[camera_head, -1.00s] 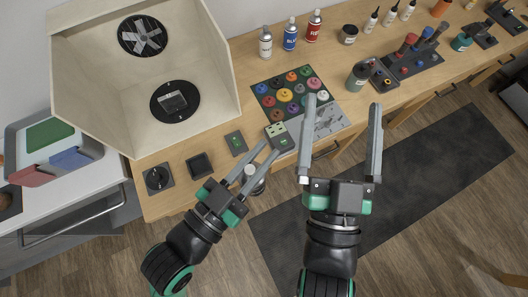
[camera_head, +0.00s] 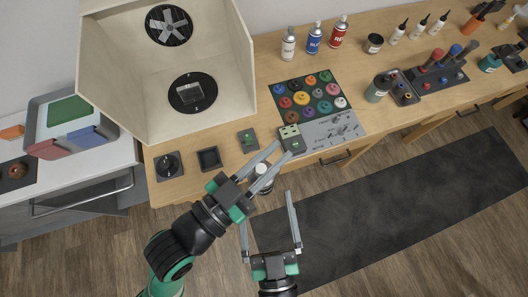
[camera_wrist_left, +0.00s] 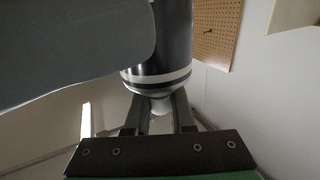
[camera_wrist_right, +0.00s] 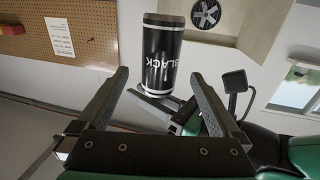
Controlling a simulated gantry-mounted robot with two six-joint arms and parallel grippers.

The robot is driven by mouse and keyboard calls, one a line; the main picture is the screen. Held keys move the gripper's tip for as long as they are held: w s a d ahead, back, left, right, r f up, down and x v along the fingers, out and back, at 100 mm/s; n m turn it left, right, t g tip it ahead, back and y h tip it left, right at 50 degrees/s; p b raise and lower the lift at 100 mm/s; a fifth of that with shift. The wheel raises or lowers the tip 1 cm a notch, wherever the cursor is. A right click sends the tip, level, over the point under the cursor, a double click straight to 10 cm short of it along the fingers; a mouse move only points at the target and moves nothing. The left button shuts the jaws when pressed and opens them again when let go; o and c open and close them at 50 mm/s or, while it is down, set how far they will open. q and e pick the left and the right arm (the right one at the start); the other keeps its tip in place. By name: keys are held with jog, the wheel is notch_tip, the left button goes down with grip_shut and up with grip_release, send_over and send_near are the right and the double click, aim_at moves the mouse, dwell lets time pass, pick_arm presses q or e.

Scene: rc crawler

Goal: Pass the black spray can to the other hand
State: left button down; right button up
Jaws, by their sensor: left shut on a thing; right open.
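The black spray can (camera_wrist_right: 162,55) shows its dark body and upside-down "BLACK" label in the right wrist view. In the head view its pale end (camera_head: 262,170) shows beside the left fingers, in front of the workbench. My left gripper (camera_head: 283,152) is shut on the can. In the left wrist view the can's dark body with pale bands (camera_wrist_left: 165,72) rises above the left fingers (camera_wrist_left: 158,108). My right gripper (camera_head: 265,207) is open and empty, just below the can in the head view. In the right wrist view the can appears between and beyond its open fingertips (camera_wrist_right: 159,76).
A wooden workbench (camera_head: 225,175) carries a spray booth (camera_head: 120,110), a paint tray (camera_head: 320,100) and several spray cans (camera_head: 314,40) at the back. A dark mat (camera_head: 400,210) lies on the floor. A large grey shape blocks the left wrist view's upper left.

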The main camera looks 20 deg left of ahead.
jog(key=x, duration=0.9)
jog(key=c, duration=1.6)
pick_arm(q)
jog(key=c, duration=0.7)
grip_release()
jog(key=w+a+r+n+t+y, duration=0.1)
jog(key=w+a+r+t, duration=0.15)
jog(key=r, duration=0.45)
jog(key=w+a+r+n+t+y, duration=0.1)
jog(key=w+a+r+t, duration=0.15)
jog(key=r, duration=0.45)
jog(key=w+a+r+t+y, duration=0.1)
jog(key=a+r+t, duration=0.15)
jog(key=r, duration=0.35)
jog(key=s+a+r+n+t+y, duration=0.1)
jog(key=a+r, duration=0.1)
jog(key=r, duration=0.3)
jog(key=s+a+r+n+t+y, duration=0.1)
jog(key=a+r, duration=0.1)
jog(key=r, duration=0.4)
jog(key=s+a+r+n+t+y, duration=0.1)
jog(key=a+r+t, duration=0.1)
jog(key=r, duration=0.3)
jog(key=shift+a+r+y, duration=0.15)
jog(key=shift+a+y, duration=0.25)
jog(key=shift+a, duration=0.1)
